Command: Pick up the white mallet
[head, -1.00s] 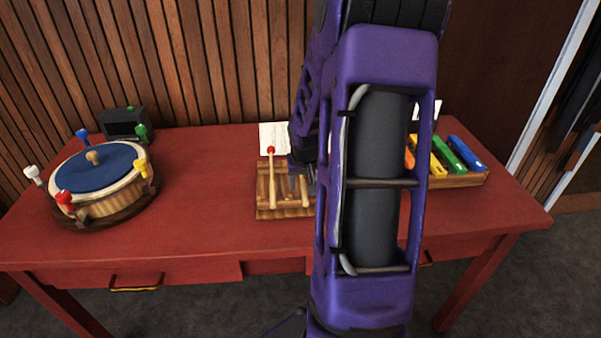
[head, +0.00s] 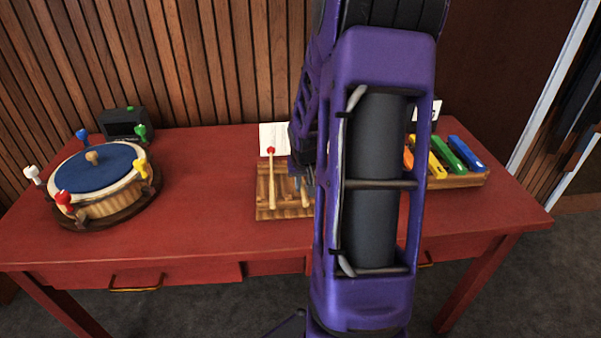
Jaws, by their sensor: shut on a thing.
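A wooden mallet rack (head: 262,205) sits on the red table, left of my arm. A red-headed mallet (head: 271,180) stands in it, its handle tan. My gripper (head: 309,183) is just right of this mallet, low over the right part of the rack and mostly hidden by my purple arm. It is shut on a tan handle, of which only a short piece (head: 305,188) shows; I take this to be the white mallet. Its head is hidden, so the picture does not show its colour.
A blue-topped drum (head: 98,170) with coloured pegs stands at the left, with a dark box (head: 122,124) behind it. Coloured bars (head: 450,153) stand at the right. The red table (head: 205,190) is clear between drum and rack.

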